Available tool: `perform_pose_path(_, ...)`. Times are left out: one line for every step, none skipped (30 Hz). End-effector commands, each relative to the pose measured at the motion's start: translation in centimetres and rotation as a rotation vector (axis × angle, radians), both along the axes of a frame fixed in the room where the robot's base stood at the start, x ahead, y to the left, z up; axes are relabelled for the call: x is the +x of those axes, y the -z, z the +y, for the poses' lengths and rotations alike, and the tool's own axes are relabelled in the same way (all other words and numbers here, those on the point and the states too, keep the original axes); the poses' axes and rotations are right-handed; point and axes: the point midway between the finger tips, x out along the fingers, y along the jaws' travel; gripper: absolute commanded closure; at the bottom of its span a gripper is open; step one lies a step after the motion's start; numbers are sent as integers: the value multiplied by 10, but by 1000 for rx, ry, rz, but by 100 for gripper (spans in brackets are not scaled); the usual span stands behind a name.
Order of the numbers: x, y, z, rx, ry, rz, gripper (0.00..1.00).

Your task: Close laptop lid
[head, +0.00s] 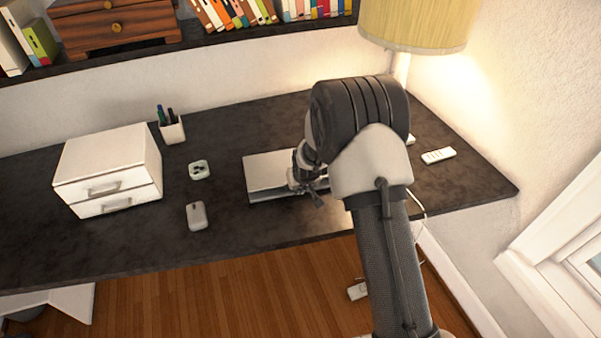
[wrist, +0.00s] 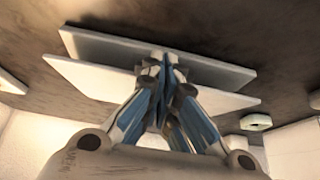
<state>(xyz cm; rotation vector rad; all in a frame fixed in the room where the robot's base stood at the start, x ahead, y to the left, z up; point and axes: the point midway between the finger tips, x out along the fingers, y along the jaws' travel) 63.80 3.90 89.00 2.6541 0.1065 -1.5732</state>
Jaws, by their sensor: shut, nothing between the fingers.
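The silver laptop (head: 265,172) lies on the dark desk, partly hidden behind my arm in the head view. Its lid looks low over the base, nearly flat. In the wrist view it shows as two pale, near-parallel slabs (wrist: 105,80) with a narrow gap between them. Which slab is the lid is hard to tell there. My gripper (head: 317,199) is at the laptop's front edge, near its right part in the head view. In the wrist view its blue-sided fingers (wrist: 165,66) are together and empty, overlapping both slabs. Contact cannot be made out.
A mouse (head: 197,216), a small pale green device (head: 199,170), a white drawer box (head: 108,170) and a pen cup (head: 171,128) stand left of the laptop. A remote (head: 438,156) and a lamp (head: 416,25) are at the right. The desk's front left is clear.

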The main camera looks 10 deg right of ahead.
Motion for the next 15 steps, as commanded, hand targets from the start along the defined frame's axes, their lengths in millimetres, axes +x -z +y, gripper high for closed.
perform_pose_path(-4, -3, -1, 1, 0, -11, 100)
perform_pose_path(-6, 0, -1, 2, -2, -23, 100)
perform_pose_path(-7, 4, 0, 6, -3, -42, 100)
perform_pose_path(-8, 8, 0, 9, -3, -53, 100)
perform_pose_path(-10, 12, 1, 12, -4, -66, 100)
perform_pose_path(-11, 17, 1, 16, -6, -82, 100)
perform_pose_path(-12, 21, 2, 19, -7, -94, 100)
perform_pose_path(-12, 25, 2, 21, -7, -104, 100)
perform_pose_path(-13, 30, 2, 23, -7, -117, 100)
perform_pose_path(-13, 33, 2, 25, -8, -127, 100)
perform_pose_path(-14, 36, 2, 26, -8, -136, 100)
perform_pose_path(-14, 39, 2, 27, -9, -147, 100)
perform_pose_path(-15, 42, 2, 28, -9, -155, 100)
perform_pose_path(-15, 43, 2, 29, -9, -163, 100)
perform_pose_path(-15, 45, 2, 29, -8, -171, 100)
